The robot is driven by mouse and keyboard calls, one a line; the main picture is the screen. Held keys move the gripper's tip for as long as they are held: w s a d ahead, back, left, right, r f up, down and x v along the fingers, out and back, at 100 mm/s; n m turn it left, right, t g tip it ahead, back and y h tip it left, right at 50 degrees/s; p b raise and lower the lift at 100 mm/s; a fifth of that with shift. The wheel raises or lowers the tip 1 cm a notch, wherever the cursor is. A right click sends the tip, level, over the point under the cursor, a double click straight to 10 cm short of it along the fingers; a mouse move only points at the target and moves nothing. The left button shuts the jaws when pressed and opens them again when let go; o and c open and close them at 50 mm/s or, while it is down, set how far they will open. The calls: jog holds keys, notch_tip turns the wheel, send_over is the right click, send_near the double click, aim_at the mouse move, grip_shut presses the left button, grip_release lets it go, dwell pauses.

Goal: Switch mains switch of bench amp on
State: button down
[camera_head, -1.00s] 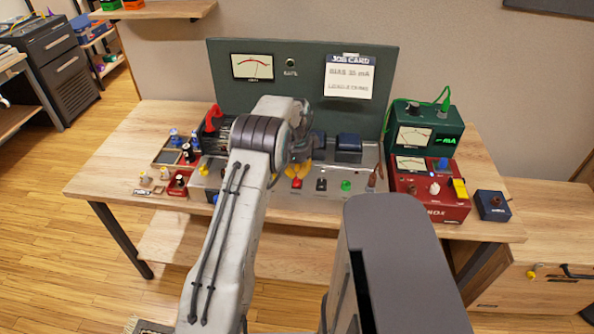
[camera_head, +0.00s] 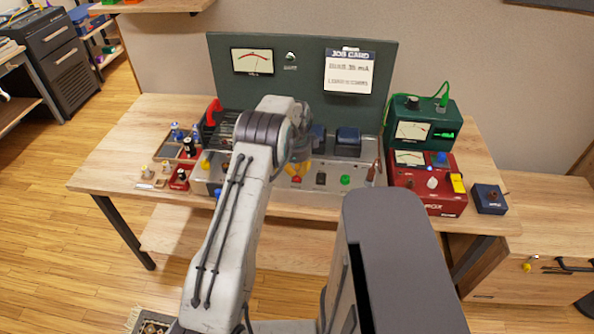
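The bench amp is a grey metal chassis (camera_head: 335,174) on the wooden bench, with dark blue transformer blocks (camera_head: 348,139) on top. Its front edge carries a red part (camera_head: 297,180), a black switch-like part (camera_head: 321,178) and a green part (camera_head: 345,180). I cannot tell for sure which of these is the mains switch, or its position. My arm hides the left-centre of the amp. Whether the fingers are parted is too small to tell.
A green panel (camera_head: 300,75) with a meter and a job card (camera_head: 349,72) stands behind. A green meter box (camera_head: 425,128) and a red box (camera_head: 432,188) stand right, with a small blue box (camera_head: 489,199) beside them. Small parts trays (camera_head: 160,178) lie left.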

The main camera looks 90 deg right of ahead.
jog(key=shift+f+b, duration=0.2)
jog(key=shift+b, duration=0.15)
jog(key=f+b, duration=0.1)
jog(key=b, duration=0.3)
jog(key=shift+d, duration=0.1)
jog(key=shift+r, duration=0.2)
